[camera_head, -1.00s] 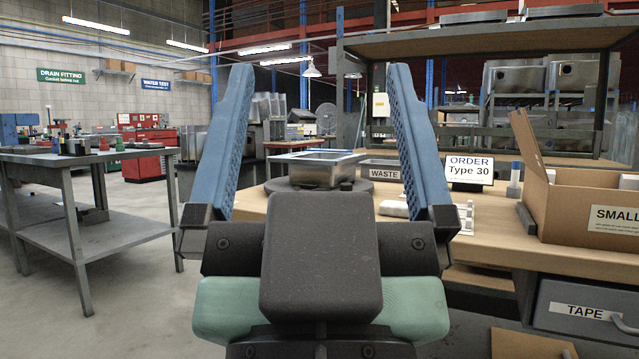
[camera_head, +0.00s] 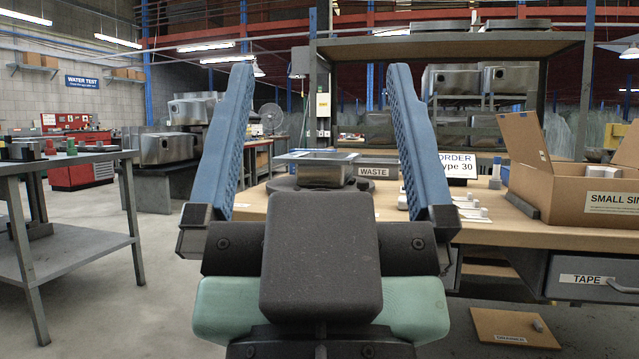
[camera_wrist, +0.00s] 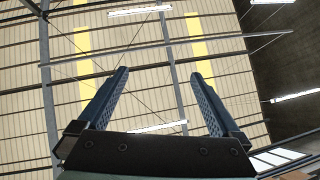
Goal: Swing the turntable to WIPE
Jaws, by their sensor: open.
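The turntable (camera_head: 283,185) is a dark round disc on the wooden workbench, in the head view beyond my fingers. A steel sink (camera_head: 325,172) sits on it. My gripper (camera_head: 320,90) is open and empty, with its two blue fingers pointing up in front of the camera, apart from the turntable. The left finger and my gripper body hide part of the turntable. No WIPE label can be made out. In the wrist view my gripper (camera_wrist: 162,85) is open against the ceiling.
The workbench (camera_head: 540,237) carries a WASTE label (camera_head: 373,171), an ORDER Type 30 sign (camera_head: 458,165) partly behind my right finger, white parts and a cardboard box (camera_head: 570,185). A TAPE drawer (camera_head: 590,278) is below. A grey table (camera_head: 70,160) stands left; floor between is clear.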

